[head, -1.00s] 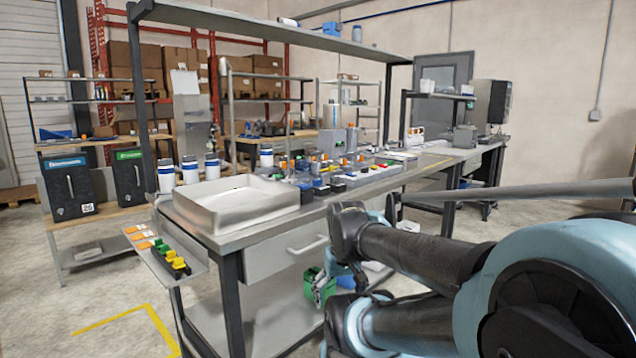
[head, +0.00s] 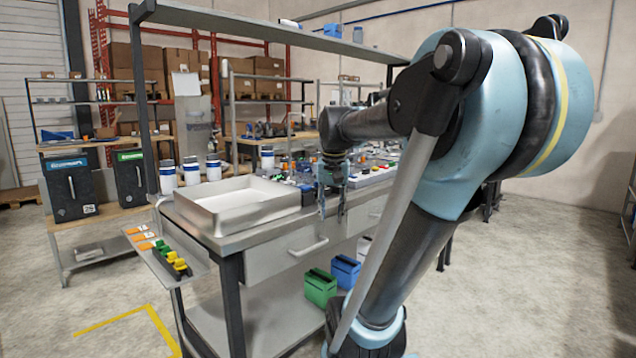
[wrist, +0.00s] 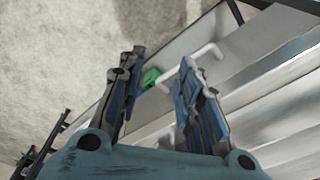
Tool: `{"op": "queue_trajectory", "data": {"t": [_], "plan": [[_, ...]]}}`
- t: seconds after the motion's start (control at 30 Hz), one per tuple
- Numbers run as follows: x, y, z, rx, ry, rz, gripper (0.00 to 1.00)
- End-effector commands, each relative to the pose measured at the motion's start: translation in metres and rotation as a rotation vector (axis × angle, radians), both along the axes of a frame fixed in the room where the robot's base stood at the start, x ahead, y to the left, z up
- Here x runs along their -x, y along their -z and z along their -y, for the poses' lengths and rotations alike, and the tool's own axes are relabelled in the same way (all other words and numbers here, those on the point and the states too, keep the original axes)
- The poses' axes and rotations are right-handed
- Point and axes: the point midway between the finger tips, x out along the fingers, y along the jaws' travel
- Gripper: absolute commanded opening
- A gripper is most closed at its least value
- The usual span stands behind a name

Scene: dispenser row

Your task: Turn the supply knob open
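My gripper (head: 332,207) hangs fingers down at the front edge of the workbench (head: 262,232) in the head view, to the right of the white tray. In the wrist view my gripper (wrist: 160,68) has its two blue-and-grey fingers spread apart with nothing between them. I cannot pick out the supply knob in either view. Small coloured parts (head: 296,168) in orange, blue and black stand on the bench top behind my gripper. My arm hides much of the bench's right side.
A white tray (head: 215,207) sits on the bench's left end. Below are a green bin (head: 320,288) and a blue bin (head: 345,271). A drawer handle (head: 308,247) sticks out in front. An overhead shelf (head: 250,27) spans the bench.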

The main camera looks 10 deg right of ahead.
Motion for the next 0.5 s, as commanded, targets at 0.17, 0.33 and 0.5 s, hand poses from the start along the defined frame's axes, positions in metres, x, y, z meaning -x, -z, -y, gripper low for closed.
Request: {"op": "queue_trajectory", "data": {"t": [0.17, 0.33, 0.5], "plan": [[-0.05, -0.048, 0.002, -0.012, 0.098, -0.02, 0.33], [-0.096, -0.087, 0.003, -0.021, 0.195, -0.039, 0.33], [-0.142, -0.121, 0.005, -0.028, 0.292, -0.059, 0.33]]}}
